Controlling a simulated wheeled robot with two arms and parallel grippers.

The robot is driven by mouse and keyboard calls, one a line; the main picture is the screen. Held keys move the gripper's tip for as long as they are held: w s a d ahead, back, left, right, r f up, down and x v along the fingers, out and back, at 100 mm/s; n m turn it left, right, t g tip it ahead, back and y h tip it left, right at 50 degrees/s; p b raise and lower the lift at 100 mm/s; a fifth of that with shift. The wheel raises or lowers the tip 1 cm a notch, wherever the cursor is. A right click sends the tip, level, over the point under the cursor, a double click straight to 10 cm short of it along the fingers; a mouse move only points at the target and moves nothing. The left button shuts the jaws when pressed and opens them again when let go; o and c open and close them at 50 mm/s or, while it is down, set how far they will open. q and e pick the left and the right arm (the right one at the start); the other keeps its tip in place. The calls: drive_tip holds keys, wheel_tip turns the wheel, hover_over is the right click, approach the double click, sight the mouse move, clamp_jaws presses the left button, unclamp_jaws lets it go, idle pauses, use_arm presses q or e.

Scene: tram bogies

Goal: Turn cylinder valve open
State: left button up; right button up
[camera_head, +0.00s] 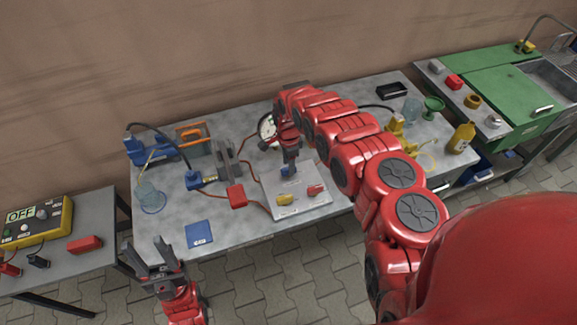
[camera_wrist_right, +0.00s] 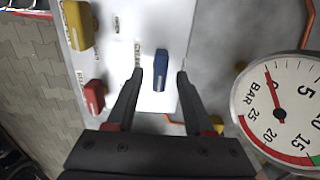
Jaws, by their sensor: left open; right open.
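A pale panel (camera_head: 300,207) on the workbench carries a blue, a yellow and a red handle. The blue handle (camera_wrist_right: 161,68) lies between the open fingertips of my right gripper (camera_wrist_right: 160,76) in the right wrist view, with gaps on both sides. A partly legible label beside it seems to begin "CYL". The yellow handle (camera_wrist_right: 78,25) and red handle (camera_wrist_right: 94,96) are to its left. In the head view my right gripper (camera_head: 289,160) points down over the blue handle. My left gripper (camera_head: 154,255) is open and empty before the bench's front left.
A round gauge (camera_wrist_right: 280,108) marked BAR is right of the panel in the wrist view, needle near 0. A red box (camera_head: 237,195) and a blue square (camera_head: 199,233) lie left of the panel. A yellow OFF box (camera_head: 38,222) stands on the left table.

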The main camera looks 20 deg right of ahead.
drive_tip(key=shift+w+f, duration=0.15)
drive_tip(key=shift+f, duration=1.05)
clamp_jaws()
